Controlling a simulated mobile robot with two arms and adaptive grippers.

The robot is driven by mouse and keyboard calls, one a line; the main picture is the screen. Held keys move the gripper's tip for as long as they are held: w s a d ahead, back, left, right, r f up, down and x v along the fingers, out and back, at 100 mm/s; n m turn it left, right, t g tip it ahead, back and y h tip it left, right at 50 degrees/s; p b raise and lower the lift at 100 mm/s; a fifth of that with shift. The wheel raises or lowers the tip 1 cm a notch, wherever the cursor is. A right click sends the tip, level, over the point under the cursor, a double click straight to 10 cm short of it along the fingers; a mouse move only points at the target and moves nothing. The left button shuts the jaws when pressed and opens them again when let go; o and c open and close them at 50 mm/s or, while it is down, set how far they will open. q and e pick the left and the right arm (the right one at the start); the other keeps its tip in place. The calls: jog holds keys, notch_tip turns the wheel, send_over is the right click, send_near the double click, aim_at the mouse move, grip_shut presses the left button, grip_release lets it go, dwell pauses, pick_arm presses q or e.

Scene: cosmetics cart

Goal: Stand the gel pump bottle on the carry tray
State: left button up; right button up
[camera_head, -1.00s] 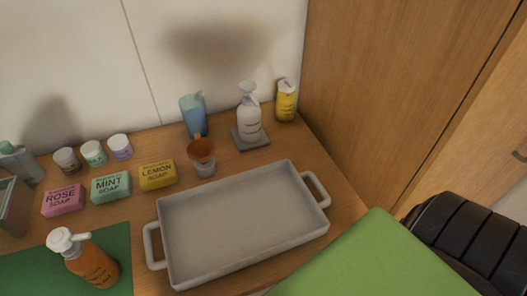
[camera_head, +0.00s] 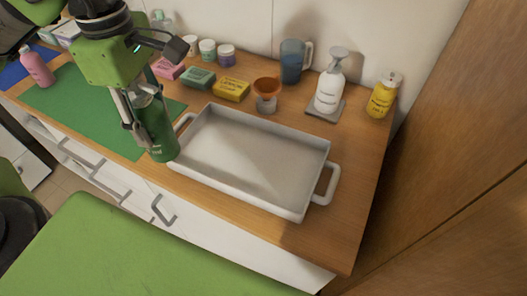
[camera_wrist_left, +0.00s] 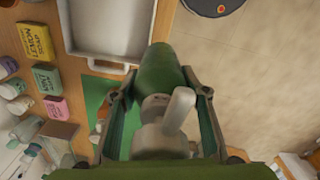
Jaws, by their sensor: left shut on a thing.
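The gel pump bottle is dark green (camera_head: 157,132) and is held by my left gripper (camera_head: 140,125), close to the left end of the carry tray. Its base appears beside the tray's left handle; I cannot tell its exact height. In the left wrist view the green bottle (camera_wrist_left: 168,78) lies between the two fingers (camera_wrist_left: 160,110), its pale pump head towards the camera. The carry tray (camera_head: 235,184) is light grey, shallow, empty, with a handle at each end. It also shows in the left wrist view (camera_wrist_left: 108,48). My right gripper is not in view.
Soap boxes, including the yellow lemon one (camera_head: 231,89), an orange-topped cup (camera_head: 266,94), a blue jug (camera_head: 294,62), a white pump bottle (camera_head: 329,92) and a yellow bottle (camera_head: 383,97) stand behind the tray.

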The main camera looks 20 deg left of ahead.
pick_arm(q)
jog(key=shift+w+f, duration=0.2)
jog(key=shift+w, duration=0.1)
jog(key=w+d+f+p, duration=0.1)
jog(key=w+f, duration=0.3)
jog(key=w+d+f+p, duration=0.1)
jog(key=w+f, duration=0.3)
jog(key=w+d+f+p, duration=0.1)
jog(key=w+f+p, duration=0.1)
jog(key=w+f, duration=0.2)
jog(key=shift+w+d+f, duration=0.35)
jog(key=shift+w+d, duration=0.05)
jog(key=shift+f, duration=0.25)
jog(key=o, duration=1.3)
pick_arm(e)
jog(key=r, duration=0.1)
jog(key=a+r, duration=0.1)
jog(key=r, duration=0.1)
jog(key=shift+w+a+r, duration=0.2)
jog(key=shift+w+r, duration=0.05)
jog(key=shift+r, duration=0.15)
